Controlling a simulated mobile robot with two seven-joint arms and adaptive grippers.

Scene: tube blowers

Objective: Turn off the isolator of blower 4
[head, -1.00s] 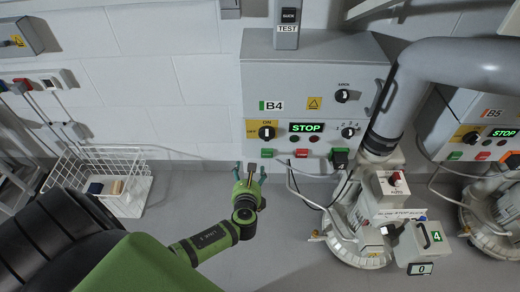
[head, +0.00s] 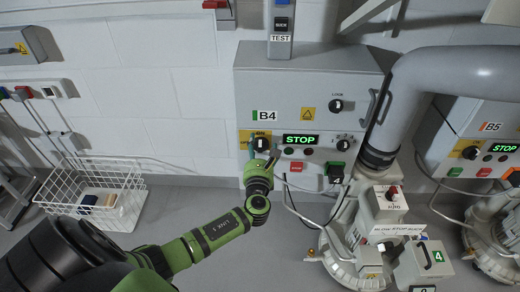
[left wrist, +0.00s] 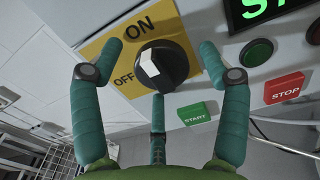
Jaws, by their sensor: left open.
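The isolator of blower 4 is a black rotary knob (head: 261,144) on a yellow ON/OFF plate at the left of the grey B4 box (head: 300,84). In the left wrist view the knob (left wrist: 165,66) fills the upper middle, with a white mark on its face; in the head view that mark looks upright, towards ON. My left gripper (left wrist: 160,72) is open and empty, its teal fingers spread on either side of the knob and a third below it. I see no clear contact. In the head view my left gripper (head: 263,156) partly covers the plate. My right gripper is not in view.
Beside the knob are the lit STOP display (head: 300,140), a green START button (left wrist: 194,113) and a red STOP button (left wrist: 285,88). A LOCK knob (head: 336,105) sits higher. Blower 4 (head: 358,240) stands below right. A white wire basket (head: 75,213) is at left.

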